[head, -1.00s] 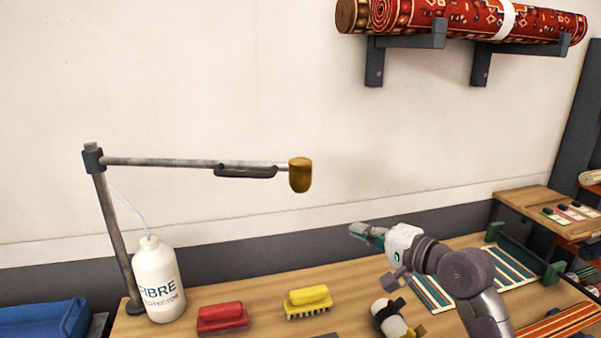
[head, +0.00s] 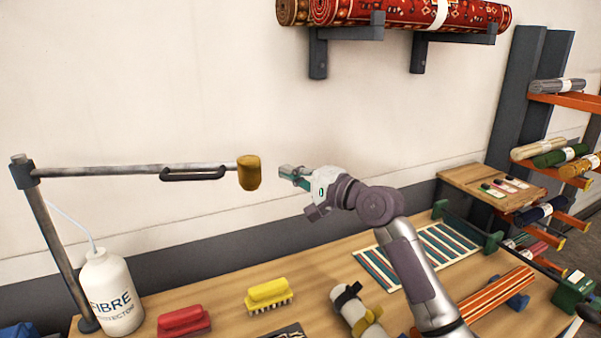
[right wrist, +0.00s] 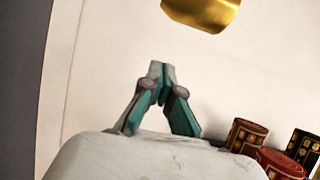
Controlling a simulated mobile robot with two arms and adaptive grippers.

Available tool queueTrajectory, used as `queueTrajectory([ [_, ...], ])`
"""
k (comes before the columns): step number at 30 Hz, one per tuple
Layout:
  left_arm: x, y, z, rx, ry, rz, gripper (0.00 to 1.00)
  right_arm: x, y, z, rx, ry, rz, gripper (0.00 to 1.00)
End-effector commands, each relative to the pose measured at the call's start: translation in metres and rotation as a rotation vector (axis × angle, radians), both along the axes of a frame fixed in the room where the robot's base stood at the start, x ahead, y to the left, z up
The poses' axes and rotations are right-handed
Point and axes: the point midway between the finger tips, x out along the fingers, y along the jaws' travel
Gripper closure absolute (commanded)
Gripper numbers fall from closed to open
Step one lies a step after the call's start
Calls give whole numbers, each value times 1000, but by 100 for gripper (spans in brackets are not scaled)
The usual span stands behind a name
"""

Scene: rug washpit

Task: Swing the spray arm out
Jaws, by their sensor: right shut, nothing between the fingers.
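The spray arm (head: 110,170) is a thin grey metal bar running right from the top of an upright post (head: 52,245). A dark handle (head: 193,174) hangs under the bar, and a brass nozzle (head: 249,172) is at its right end. The nozzle also shows at the top of the right wrist view (right wrist: 203,12). My right gripper (head: 284,172) is shut and empty, just right of the nozzle in the head view, apart from it. Its teal fingers meet at the tips in the right wrist view (right wrist: 160,68). My left gripper is not in view.
The wooden bench (head: 215,300) holds a white FIBRE bottle (head: 110,290), a red brush (head: 184,321), a yellow brush (head: 270,295) and a striped rug piece (head: 420,255). Rolled red rugs (head: 390,14) rest on wall brackets above. A rack with rolls (head: 560,155) stands at the right.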

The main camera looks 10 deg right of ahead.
Motion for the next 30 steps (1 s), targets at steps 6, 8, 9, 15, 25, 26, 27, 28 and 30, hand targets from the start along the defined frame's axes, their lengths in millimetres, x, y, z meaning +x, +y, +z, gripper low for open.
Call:
queueTrajectory([
  [6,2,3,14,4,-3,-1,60,27,26,3,2,2,1,100],
  [8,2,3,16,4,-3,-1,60,33,32,3,1,1,1,100],
  [9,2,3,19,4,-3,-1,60,33,36,3,0,1,1,100],
  [15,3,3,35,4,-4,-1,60,9,45,3,-1,1,1,100],
  [25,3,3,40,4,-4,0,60,-2,51,0,0,0,0,100],
  [26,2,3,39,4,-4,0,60,-2,51,0,0,0,0,100],
  [27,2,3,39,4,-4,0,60,-2,51,0,0,0,0,100],
  [28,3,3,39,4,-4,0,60,-2,51,0,0,0,0,100],
  [30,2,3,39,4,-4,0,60,-2,51,0,0,0,0,100],
])
